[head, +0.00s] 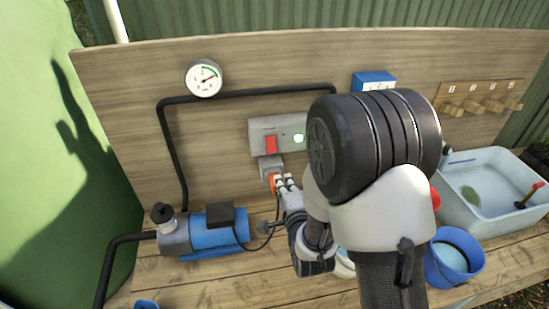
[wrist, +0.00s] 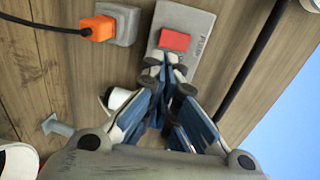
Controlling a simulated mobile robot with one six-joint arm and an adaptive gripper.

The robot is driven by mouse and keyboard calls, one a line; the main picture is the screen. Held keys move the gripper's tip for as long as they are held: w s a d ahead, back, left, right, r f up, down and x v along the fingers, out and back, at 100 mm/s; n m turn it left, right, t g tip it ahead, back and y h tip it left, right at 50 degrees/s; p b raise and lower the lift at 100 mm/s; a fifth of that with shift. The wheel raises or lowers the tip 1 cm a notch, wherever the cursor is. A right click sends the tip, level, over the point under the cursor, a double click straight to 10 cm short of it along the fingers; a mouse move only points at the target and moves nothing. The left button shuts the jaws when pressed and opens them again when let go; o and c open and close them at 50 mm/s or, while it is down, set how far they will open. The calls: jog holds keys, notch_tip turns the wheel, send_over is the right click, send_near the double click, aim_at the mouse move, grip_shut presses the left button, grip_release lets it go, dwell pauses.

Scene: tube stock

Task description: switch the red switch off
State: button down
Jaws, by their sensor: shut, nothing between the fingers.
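The red switch (head: 271,145) sits on a grey box (head: 262,127) on the wooden back board. A green light (head: 298,138) glows on the box to the right of the switch. In the wrist view the red switch (wrist: 175,41) is on the box (wrist: 200,22), beside lettering that reads PUMP. My gripper (head: 284,180) is shut and empty, below the box in the head view. In the wrist view its fingertips (wrist: 163,68) are just below the switch and overlap the box's lower part. I cannot tell whether they touch it.
An orange plug (wrist: 97,28) with a black cable is in a grey socket (wrist: 125,24) close to the box. A blue pump (head: 213,230) stands on the bench at left. A white basin (head: 485,215) and a blue bucket (head: 440,272) are at right. A gauge (head: 204,78) hangs above.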

send_near(271, 144)
jog(key=w+f, duration=0.1)
jog(key=w, duration=0.1)
jog(key=w+a+f, duration=0.1)
jog(key=w+f, duration=0.2)
jog(key=w, duration=0.1)
jog(key=shift+a+f, duration=0.15)
jog(key=shift+f, duration=0.15)
jog(key=shift+f+b, duration=0.1)
jog(key=shift+b, duration=0.45)
